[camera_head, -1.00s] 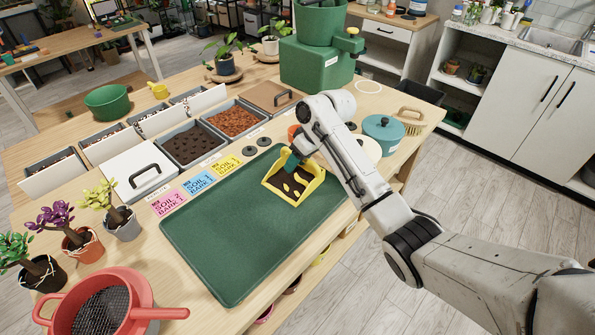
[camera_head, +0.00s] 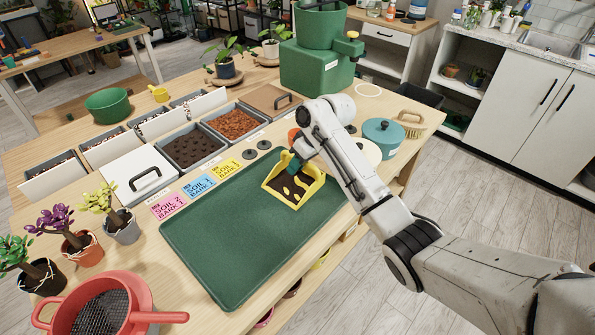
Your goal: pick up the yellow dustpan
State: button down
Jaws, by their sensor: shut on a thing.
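The yellow dustpan (camera_head: 308,188) is at the far right end of the green mat (camera_head: 235,243), with dark soil in its pan. Yellow patches of the pan show through the soil. My gripper (camera_head: 294,164) is at the dustpan's back edge and is shut on it. The fingers and the gripped part are mostly hidden behind the gripper and my arm. I cannot tell whether the dustpan touches the mat or is slightly above it.
A teal lidded pot (camera_head: 383,137) and a brush (camera_head: 411,122) stand right of my arm. Soil bins (camera_head: 194,147) line the table behind the mat. Potted plants and a red sieve (camera_head: 102,308) stand at the left. Most of the mat is clear.

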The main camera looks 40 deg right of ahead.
jog(key=shift+r, duration=0.1)
jog(key=shift+r, duration=0.5)
notch_tip(320, 180, up, 2)
jog(key=shift+r, duration=0.15)
jog(key=s+r, duration=0.4)
jog(key=r, duration=0.1)
jog(key=shift+s, duration=0.15)
jog(key=s+r+p, duration=0.4)
jog(key=s+p, duration=0.2)
jog(key=s, duration=0.3)
jog(key=shift+s+d+r, duration=0.15)
jog(key=shift+s+r, duration=0.15)
jog(key=shift+s, duration=0.05)
jog(key=c, duration=1.6)
grip_release()
grip_shut()
